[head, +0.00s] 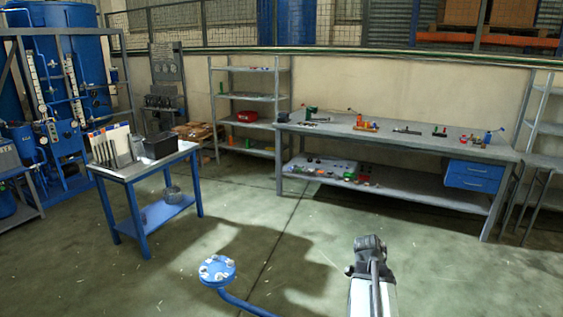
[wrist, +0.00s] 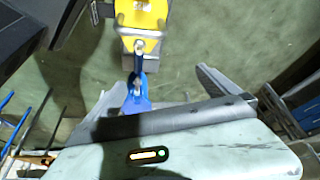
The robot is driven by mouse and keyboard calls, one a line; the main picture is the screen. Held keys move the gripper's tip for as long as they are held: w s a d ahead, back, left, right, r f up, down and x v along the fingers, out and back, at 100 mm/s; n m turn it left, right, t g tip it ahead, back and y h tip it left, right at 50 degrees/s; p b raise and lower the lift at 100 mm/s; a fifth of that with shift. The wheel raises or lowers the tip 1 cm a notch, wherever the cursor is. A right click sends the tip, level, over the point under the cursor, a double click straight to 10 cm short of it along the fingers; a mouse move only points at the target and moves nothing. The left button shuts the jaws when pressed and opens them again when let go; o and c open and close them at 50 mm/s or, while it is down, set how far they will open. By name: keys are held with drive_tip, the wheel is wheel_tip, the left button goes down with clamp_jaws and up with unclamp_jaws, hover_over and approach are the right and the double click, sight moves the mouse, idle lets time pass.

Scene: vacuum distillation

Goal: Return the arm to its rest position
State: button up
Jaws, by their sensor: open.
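My arm (head: 372,275) rises at the bottom of the head view, right of centre, over the floor. Its gripper end cannot be made out there. In the wrist view my gripper (wrist: 162,85) has its two grey jaws spread apart, open. A yellow block (wrist: 141,14) with a metal eye shows at the top of the wrist view. A blue hook-like piece (wrist: 137,98) runs from that eye down to near the left jaw. I cannot tell whether it touches the jaw. Nothing is clamped between the jaws.
A blue flanged pipe (head: 218,270) stands left of my arm. A blue-legged cart (head: 127,171) with a black box is at the left. A long workbench (head: 400,142) with small fittings and a shelf rack (head: 250,97) line the back wall. The floor between is mostly clear.

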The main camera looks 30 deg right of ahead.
drive_tip(key=w+a+n+t, duration=0.1)
drive_tip(key=w+a+n, duration=0.3)
drive_tip(key=w+a, duration=0.7)
drive_tip(key=w+a+n+y, duration=0.1)
drive_tip(key=a+n+y, duration=0.1)
drive_tip(key=a+n, duration=0.8)
drive_tip(key=w+a+f+n+t+y, duration=0.1)
drive_tip(key=a+n, duration=0.8)
drive_tip(key=a, duration=1.3)
drive_tip(key=shift+w+a+f+n+y, duration=0.15)
drive_tip(key=shift+w+f+n+y, duration=0.05)
drive_tip(key=shift+w+n+y, duration=0.25)
